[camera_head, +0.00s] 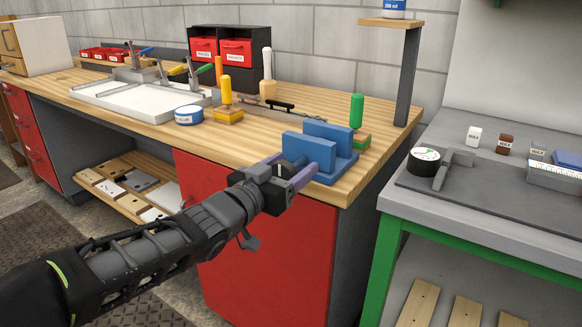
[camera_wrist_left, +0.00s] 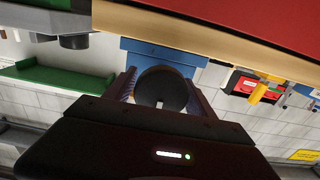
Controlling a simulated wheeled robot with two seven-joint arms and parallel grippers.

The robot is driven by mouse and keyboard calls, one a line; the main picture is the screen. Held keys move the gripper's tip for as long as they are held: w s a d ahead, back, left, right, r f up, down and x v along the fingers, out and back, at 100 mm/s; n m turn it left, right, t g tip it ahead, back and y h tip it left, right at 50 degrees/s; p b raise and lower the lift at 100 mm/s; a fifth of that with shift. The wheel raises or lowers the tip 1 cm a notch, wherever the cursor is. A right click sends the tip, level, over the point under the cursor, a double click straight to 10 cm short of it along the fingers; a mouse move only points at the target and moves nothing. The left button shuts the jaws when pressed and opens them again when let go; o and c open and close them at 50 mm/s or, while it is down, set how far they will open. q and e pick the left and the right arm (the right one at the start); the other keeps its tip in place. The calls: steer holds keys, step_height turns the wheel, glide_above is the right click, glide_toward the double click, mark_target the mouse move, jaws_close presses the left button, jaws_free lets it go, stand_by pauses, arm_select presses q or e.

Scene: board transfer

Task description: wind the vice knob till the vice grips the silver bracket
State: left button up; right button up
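The blue vice (camera_head: 331,133) stands near the front right corner of the wooden bench, its two upright jaws apart at the top. It also shows in the left wrist view (camera_wrist_left: 150,52), partly hidden. My left gripper (camera_head: 288,170) is at the vice's near side. Its two fingers lie on either side of the round black vice knob (camera_wrist_left: 162,90), with no clear gap between fingers and knob. I cannot make out the silver bracket; the front jaw hides the lower space between the jaws. My right gripper is not in view.
A green-handled tool (camera_head: 357,112) stands right behind the vice. Yellow-handled tools (camera_head: 226,92), a blue tape roll (camera_head: 188,115) and a white tray (camera_head: 140,98) are further left. A post with a shelf (camera_head: 408,75) rises at right. A grey, green-framed table (camera_head: 500,205) adjoins.

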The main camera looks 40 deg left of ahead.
arm_select(q)
steer(key=c, duration=1)
steer(key=shift+c, duration=0.2)
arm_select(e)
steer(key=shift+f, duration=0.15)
arm_select(q)
steer(key=m+b, duration=0.3)
steer(key=shift+d+f+m, duration=0.1)
steer(key=shift+f+m, duration=0.05)
steer(key=shift+m, duration=0.25)
steer(key=m+b, duration=0.2)
steer(key=m, duration=0.2)
steer(key=shift+d+f+m, duration=0.1)
steer(key=shift+m, duration=0.2)
steer(key=m+b, duration=0.2)
steer(key=m, duration=0.2)
steer(key=shift+d+m, duration=0.1)
steer(key=shift+m, duration=0.2)
steer(key=m+b, duration=0.1)
steer(key=m, duration=0.3)
steer(key=shift+f+m+b, duration=0.1)
steer(key=shift+m+b, duration=0.3)
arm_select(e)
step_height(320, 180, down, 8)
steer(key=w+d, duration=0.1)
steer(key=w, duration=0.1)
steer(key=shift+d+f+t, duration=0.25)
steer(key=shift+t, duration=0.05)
